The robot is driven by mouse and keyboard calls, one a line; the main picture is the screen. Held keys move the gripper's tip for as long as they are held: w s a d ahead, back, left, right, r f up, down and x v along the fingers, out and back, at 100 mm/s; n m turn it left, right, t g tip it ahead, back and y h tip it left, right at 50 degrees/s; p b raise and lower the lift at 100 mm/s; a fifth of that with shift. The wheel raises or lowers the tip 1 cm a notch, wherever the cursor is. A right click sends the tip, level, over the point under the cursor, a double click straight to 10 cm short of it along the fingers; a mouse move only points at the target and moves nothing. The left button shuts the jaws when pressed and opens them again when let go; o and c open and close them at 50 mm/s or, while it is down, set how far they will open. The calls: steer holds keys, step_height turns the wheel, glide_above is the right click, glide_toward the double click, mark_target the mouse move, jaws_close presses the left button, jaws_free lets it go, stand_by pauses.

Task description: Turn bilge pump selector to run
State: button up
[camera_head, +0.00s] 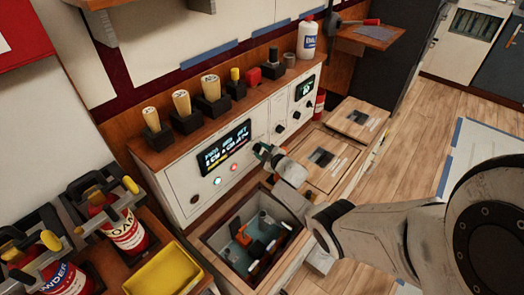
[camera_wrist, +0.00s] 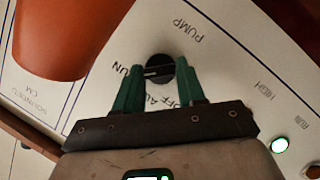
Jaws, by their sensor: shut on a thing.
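The bilge pump selector (camera_wrist: 160,72) is a round black knob on a white panel, in the wrist view. The word PUMP is printed above it, and partly hidden OFF, AUTO and RUN lettering runs around its near side. A short pale mark shows on the knob; I cannot tell which label it points to. My gripper (camera_wrist: 159,68) has its two green fingers on either side of the knob, shut on it. In the head view my gripper (camera_head: 264,153) is at the front of the white console (camera_head: 210,170) and hides the knob.
Fire extinguishers (camera_head: 125,230) and a yellow tray (camera_head: 163,277) are at left.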

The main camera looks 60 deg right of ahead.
steer(key=o, duration=1)
steer(key=shift+o, duration=0.2)
steer(key=p+v, duration=0.7)
steer(key=v, duration=0.3)
steer(key=shift+s, duration=0.35)
steer(key=shift+a, duration=0.15)
